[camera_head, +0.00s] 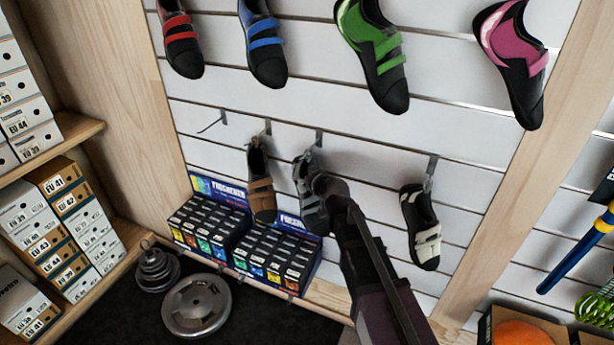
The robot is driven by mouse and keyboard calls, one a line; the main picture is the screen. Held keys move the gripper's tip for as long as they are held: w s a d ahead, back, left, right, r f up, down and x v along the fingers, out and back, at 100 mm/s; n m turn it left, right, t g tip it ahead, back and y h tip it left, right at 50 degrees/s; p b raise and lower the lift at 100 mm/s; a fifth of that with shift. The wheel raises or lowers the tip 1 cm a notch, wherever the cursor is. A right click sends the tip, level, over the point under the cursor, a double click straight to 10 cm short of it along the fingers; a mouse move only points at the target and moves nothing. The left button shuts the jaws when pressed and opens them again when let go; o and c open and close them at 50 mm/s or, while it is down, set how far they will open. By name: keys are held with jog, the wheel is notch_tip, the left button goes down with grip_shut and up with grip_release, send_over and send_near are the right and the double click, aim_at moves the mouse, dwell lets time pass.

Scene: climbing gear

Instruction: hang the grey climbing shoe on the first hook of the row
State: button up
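The grey climbing shoe (308,199) hangs toe down in the middle of the lower row, close under a hook (318,137) on the white slatted wall. My gripper (322,182) is at the upper right side of the grey shoe, overlapping it in the view. Its fingertips are dark and small, so I cannot tell whether they are closed on the shoe. The leftmost hook (212,125) of the row is empty. A brown shoe (262,190) hangs from the hook to its right. A black and white shoe (422,230) hangs at the right end.
Red, blue, green and pink shoes hang above, the green one (380,55) nearest over my arm. Display boxes (245,240) stand below the brown and grey shoes. Weight plates (196,305) lie on the floor. Shoe boxes (45,235) fill shelves at left. Wall around the leftmost hook is clear.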

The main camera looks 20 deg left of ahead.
aim_at(300, 193)
jog(key=shift+r, duration=0.25)
jog(key=shift+s+r+p, duration=0.15)
jog(key=shift+r+p, duration=0.25)
jog(key=shift+p, duration=0.25)
jog(key=shift+s, duration=0.25)
jog(key=shift+s+a+r, duration=0.15)
jog(key=shift+s, duration=1.4)
jog(key=shift+s, duration=0.25)
jog(key=shift+s+a, duration=0.1)
jog(key=shift+s, duration=1.35)
jog(key=shift+s, duration=0.1)
